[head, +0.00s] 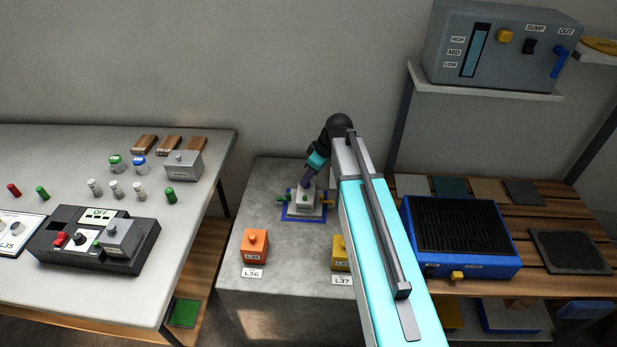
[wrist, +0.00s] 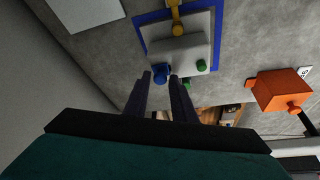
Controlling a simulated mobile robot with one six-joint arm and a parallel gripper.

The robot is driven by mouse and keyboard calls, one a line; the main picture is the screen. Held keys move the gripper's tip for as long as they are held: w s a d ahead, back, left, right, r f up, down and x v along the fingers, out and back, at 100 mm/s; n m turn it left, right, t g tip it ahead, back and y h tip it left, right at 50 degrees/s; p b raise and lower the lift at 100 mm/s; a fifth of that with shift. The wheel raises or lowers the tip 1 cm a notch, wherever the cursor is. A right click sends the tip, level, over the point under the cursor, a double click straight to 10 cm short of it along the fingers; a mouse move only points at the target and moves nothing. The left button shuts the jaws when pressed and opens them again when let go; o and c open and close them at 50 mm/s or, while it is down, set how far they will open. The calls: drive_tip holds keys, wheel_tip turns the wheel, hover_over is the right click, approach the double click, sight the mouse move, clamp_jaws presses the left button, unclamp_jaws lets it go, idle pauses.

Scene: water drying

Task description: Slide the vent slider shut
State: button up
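My gripper (wrist: 160,77) reaches down to a small grey block unit (head: 305,207) on a blue-edged base on the grey stand. In the wrist view the fingers stand apart, with a blue knob (wrist: 161,74) of this unit at or between their tips; contact is unclear. The unit (wrist: 184,57) also carries green knobs (wrist: 201,65) and a yellow fitting (wrist: 176,18). Which part is the vent slider cannot be told. In the head view my wrist hides part of the unit.
An orange block (head: 255,246) and a yellow block (head: 340,252) stand near the stand's front. A blue box with a black grille (head: 460,230) sits on slats at right. The left table (head: 60,155) holds a black panel (head: 60,235) and small bottles.

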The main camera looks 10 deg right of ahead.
drive_tip(key=shift+r, duration=0.1)
idle(0.3)
drive_tip(key=v, duration=1.3)
drive_tip(key=shift+r, duration=0.3)
drive_tip(key=shift+s, duration=0.1)
